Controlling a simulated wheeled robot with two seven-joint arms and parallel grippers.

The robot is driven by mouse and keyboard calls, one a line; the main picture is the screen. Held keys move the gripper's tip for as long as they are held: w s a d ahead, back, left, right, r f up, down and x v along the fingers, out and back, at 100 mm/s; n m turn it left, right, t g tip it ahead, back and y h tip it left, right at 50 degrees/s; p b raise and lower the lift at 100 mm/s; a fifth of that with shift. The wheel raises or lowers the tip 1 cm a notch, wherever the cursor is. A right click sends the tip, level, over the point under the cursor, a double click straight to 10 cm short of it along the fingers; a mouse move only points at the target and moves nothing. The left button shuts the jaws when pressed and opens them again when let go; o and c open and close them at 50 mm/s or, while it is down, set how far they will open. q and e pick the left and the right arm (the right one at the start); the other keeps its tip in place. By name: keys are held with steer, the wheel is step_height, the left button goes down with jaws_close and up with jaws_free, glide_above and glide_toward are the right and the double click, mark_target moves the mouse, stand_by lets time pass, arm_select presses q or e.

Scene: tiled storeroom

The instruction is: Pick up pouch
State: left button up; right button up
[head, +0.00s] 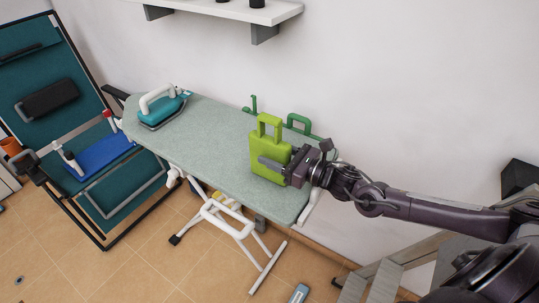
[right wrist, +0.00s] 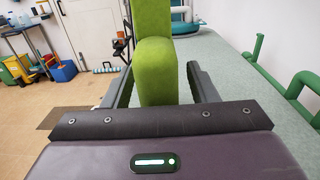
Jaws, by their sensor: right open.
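The pouch (head: 265,150) is a lime-green upright block with a loop handle on top, standing on the ironing board near its right end. My right gripper (head: 277,163) is beside it on its right side, with one dark finger across the pouch's front face. In the right wrist view the pouch (right wrist: 156,70) stands between the two open fingers of the right gripper (right wrist: 163,85). A gap shows between the pouch and the right finger; contact on the left is hard to tell. My left gripper is not in view.
The pale green ironing board (head: 215,140) runs along the white wall. A teal iron (head: 163,108) stands at its left end. A darker green handle-like object (head: 299,123) is behind the pouch. A teal folding chair (head: 75,120) stands at left, and a white shelf (head: 235,8) hangs above.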

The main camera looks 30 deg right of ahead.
steer(key=shift+w+a, duration=0.15)
steer(key=shift+w, duration=0.15)
steer(key=shift+c, duration=0.3)
steer(key=c, duration=0.9)
steer(key=shift+c, duration=0.9)
steer(key=shift+r, duration=0.1)
